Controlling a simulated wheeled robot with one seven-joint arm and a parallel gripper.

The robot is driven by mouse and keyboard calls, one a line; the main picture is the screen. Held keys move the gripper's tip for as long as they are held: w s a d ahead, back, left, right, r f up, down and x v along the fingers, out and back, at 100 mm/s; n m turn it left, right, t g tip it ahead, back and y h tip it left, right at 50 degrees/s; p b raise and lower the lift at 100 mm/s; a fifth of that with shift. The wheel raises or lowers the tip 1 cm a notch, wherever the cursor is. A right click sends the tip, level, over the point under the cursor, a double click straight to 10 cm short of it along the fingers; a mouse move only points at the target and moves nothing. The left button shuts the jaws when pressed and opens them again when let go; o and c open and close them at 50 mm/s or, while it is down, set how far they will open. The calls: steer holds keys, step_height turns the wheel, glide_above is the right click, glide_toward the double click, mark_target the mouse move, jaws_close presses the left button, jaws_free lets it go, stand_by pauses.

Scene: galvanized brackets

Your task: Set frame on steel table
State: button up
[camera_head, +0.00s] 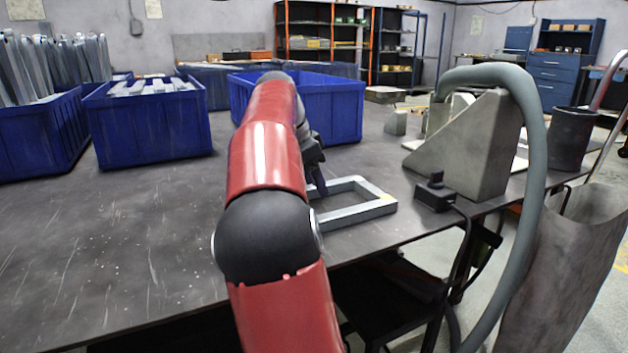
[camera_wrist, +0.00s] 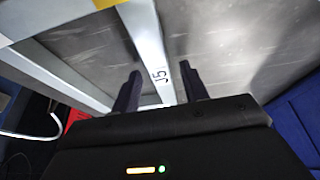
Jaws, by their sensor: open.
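A galvanized rectangular frame (camera_head: 357,211) lies flat on the dark steel table (camera_head: 130,247), near the table's front edge. In the wrist view, one bar of the frame (camera_wrist: 150,48) marked "J5" runs between my two fingers. My gripper (camera_wrist: 162,84) is open, with a finger on each side of that bar and gaps visible beside it. In the head view my gripper (camera_head: 318,185) is at the frame's left side, partly hidden behind my red arm. The arm also hides the frame's left part.
Blue bins (camera_head: 155,127) stand along the back left, some holding metal brackets. Another blue bin (camera_head: 335,108) is behind my arm. A grey wedge-shaped block (camera_head: 472,150), a small black box with a cable (camera_head: 435,194) and a thick hose (camera_head: 537,150) are at right. The left tabletop is clear.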

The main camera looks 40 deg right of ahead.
steer(key=p+v, duration=0.4)
steer(key=v, duration=0.8)
steer(key=shift+p, duration=0.3)
steer(key=shift+s, duration=0.1)
